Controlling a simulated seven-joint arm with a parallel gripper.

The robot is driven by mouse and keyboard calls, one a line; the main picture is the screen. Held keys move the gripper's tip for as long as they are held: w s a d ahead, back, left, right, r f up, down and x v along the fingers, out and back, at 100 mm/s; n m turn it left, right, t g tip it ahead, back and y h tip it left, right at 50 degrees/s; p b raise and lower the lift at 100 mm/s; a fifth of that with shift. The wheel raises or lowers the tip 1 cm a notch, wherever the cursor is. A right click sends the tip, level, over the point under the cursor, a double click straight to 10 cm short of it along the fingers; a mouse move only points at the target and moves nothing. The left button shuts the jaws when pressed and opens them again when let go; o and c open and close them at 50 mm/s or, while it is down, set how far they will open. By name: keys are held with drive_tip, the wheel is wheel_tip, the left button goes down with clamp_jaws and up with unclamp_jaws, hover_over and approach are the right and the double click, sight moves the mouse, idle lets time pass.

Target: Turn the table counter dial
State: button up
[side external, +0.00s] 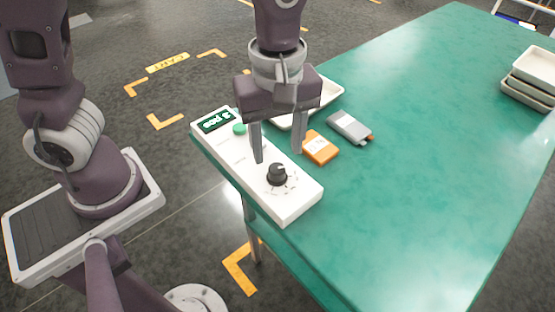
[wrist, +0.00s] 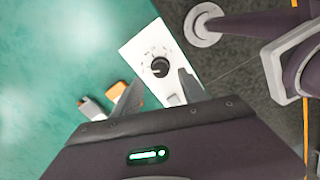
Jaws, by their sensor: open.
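A long white counter unit (side external: 295,203) lies along the left edge of the green table. It carries a black dial (side external: 277,174) with marks around it near its front end, a green button (side external: 240,129) and a small display (side external: 215,121) that seems to read "3 pcs". My gripper (side external: 278,158) points down over the unit, open and empty, its fingers apart. The dial also shows in the wrist view (wrist: 160,67), just beyond my fingertips (wrist: 157,85) and not between them. I cannot tell the fingertips' exact height above the unit.
An orange box (side external: 320,148) and a grey device (side external: 349,128) lie right of the unit. A white tray (side external: 328,92) is behind my gripper. Stacked trays (side external: 532,78) stand at the far right. The green table (side external: 420,170) is clear in the middle and front.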

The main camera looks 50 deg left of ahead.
sight(277, 168)
wheel_tip(277, 168, down, 5)
drive_tip(key=shift+r, duration=0.1)
clamp_jaws()
drive_tip(key=shift+m, duration=0.3)
drive_tip(key=m, duration=0.5)
drive_tip(key=shift+m, duration=0.3)
drive_tip(key=m, duration=1.2)
drive_tip(key=shift+m, duration=0.3)
drive_tip(key=m, duration=0.5)
idle(0.4)
